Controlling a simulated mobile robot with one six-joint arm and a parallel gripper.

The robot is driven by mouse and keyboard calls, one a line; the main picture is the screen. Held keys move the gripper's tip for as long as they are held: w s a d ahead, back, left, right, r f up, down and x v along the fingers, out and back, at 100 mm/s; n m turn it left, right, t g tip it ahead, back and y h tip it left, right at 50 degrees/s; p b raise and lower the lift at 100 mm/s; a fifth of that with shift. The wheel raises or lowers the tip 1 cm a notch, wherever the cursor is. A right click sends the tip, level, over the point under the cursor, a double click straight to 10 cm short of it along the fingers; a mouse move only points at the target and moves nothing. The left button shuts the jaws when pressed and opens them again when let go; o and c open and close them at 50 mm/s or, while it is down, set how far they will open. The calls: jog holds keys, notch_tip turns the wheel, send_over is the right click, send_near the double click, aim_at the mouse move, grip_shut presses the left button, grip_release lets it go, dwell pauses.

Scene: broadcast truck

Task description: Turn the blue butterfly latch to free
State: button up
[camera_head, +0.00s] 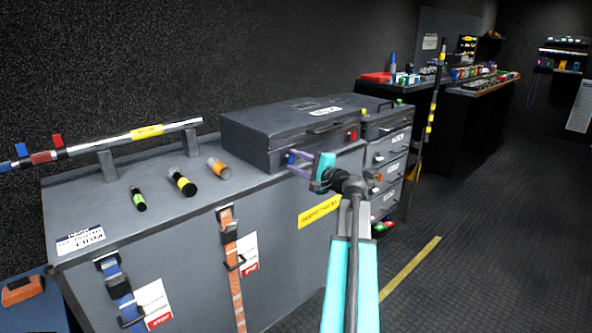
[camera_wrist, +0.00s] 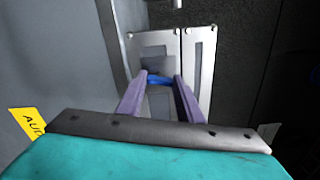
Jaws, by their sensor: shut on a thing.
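The blue butterfly latch (camera_wrist: 159,79) shows in the wrist view as a small blue piece on a grey metal plate (camera_wrist: 202,80). My gripper (camera_wrist: 160,84) has its two purple fingers on either side of the blue piece and is shut on it. In the head view my gripper (camera_head: 292,158) is at the front of the dark grey case (camera_head: 262,128), near its left front part. I cannot tell the exact turn angle of the latch.
The case stands on a large grey chest (camera_head: 90,200). A red latch (camera_head: 352,135) sits further right on the case front. Three small cylinders, one of them orange (camera_head: 218,168), stand or lie left of the case. A drawer unit (camera_head: 390,150) is at the right.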

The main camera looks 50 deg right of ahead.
jog(key=shift+f+n+b, duration=0.1)
jog(key=shift+n+b, duration=0.35)
jog(key=shift+n, duration=0.15)
jog(key=o, duration=1.1)
jog(key=shift+s, duration=0.1)
jog(key=s, duration=0.4)
jog(key=s+p, duration=0.1)
jog(key=s, duration=0.4)
jog(key=s+a+p, duration=0.1)
jog(key=s, duration=0.3)
jog(key=shift+s, duration=0.3)
